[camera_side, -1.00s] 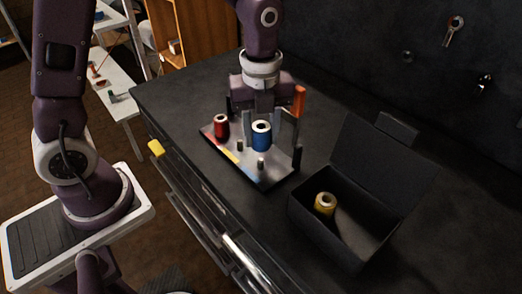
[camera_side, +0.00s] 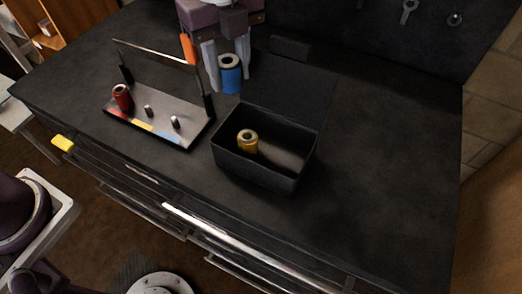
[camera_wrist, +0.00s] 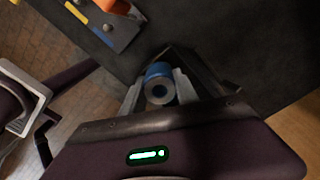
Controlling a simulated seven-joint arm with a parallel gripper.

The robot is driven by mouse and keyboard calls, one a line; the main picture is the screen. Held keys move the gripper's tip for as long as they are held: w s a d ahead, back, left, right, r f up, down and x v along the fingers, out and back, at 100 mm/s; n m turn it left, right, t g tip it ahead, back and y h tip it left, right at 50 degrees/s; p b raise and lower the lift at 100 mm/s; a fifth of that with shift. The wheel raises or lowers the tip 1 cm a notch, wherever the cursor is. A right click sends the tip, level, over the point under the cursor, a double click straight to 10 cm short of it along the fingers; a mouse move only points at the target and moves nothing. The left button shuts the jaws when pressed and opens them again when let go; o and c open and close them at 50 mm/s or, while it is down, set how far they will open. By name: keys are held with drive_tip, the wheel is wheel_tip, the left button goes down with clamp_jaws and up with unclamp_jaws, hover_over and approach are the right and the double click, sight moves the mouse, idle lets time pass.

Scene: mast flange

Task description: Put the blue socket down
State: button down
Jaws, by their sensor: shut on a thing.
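The blue socket (camera_side: 230,78) is a short cylinder with a pale, hollow top. My gripper (camera_side: 228,80) is shut on it and holds it upright, above the counter behind the open black box (camera_side: 262,178). In the wrist view the blue socket (camera_wrist: 159,85) sits between the two grey fingers of my gripper (camera_wrist: 160,92), its hollow end facing the camera. The box shows partly behind it there. A yellow socket (camera_side: 247,141) stands inside the box at its left part.
The metal rack (camera_side: 160,118) with a handle stands left of the box. It holds a red socket (camera_side: 122,97) and two bare pegs. The box lid is open at the back. The dark counter (camera_side: 390,150) is clear on the right.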

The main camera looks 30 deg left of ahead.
hover_over(285, 168)
wheel_tip(285, 168, down, 5)
wheel_tip(285, 168, down, 10)
drive_tip(key=shift+f, duration=0.1)
drive_tip(key=c, duration=0.9)
unclamp_jaws()
drive_tip(key=shift+f, duration=0.1)
